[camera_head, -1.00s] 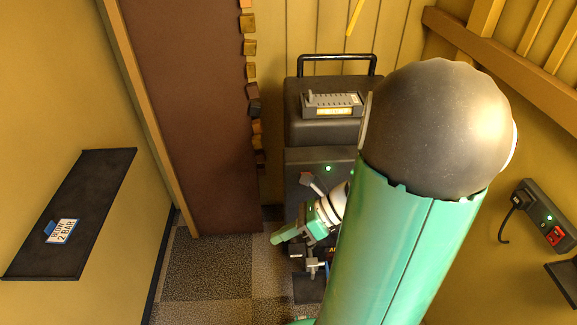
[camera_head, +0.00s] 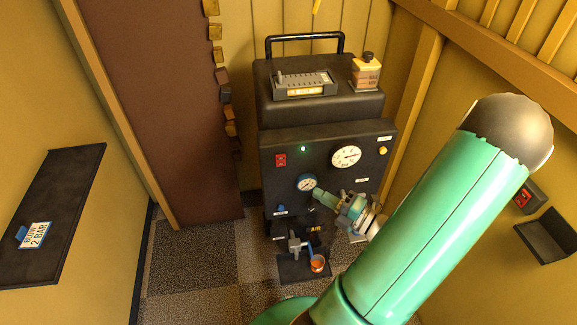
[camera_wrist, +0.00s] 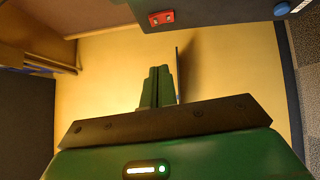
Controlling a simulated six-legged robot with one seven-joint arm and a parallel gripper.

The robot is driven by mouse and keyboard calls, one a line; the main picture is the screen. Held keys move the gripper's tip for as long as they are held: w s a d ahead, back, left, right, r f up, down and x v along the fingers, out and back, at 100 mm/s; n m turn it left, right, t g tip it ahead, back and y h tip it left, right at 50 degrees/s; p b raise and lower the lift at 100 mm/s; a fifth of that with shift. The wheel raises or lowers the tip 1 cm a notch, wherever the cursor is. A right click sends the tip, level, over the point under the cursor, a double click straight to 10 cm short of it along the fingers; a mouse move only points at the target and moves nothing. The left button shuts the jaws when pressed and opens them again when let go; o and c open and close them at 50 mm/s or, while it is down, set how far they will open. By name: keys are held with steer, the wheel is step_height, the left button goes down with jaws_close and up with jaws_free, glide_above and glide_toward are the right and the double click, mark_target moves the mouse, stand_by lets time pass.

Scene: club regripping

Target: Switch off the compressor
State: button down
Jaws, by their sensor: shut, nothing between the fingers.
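The compressor (camera_head: 275,135) is a black cabinet with a carry bar. On its front are a red switch (camera_head: 281,160), a lit green lamp (camera_head: 303,148), a large gauge (camera_head: 346,157) and a smaller gauge (camera_head: 307,183). The red switch also shows at the top of the wrist view (camera_wrist: 161,18). My gripper (camera_head: 318,195) is low in front of the cabinet, right of and below the switch, close to the smaller gauge. In the wrist view its green fingers (camera_wrist: 159,84) are together and empty. I cannot tell whether the fingertips touch the cabinet.
A second box with a red switch (camera_head: 523,197) is on the right wall, partly behind my arm. A dark shelf (camera_head: 50,210) with a "below 2 bar" sign (camera_head: 35,235) is at left. Checkered floor is free at left.

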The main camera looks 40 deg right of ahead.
glide_toward(277, 159)
steer(key=w+a, duration=0.2)
steer(key=a, duration=0.1)
steer(key=w, duration=0.1)
steer(key=w+d, duration=0.1)
steer(key=w, duration=0.1)
steer(key=shift+w+d+r, duration=0.25)
steer(key=shift+w+d, duration=0.1)
steer(key=shift+w, duration=0.05)
steer(key=shift+w+d+r, duration=0.1)
steer(key=shift+w+d, duration=0.05)
steer(key=shift+w, duration=0.1)
steer(key=shift+s, duration=0.15)
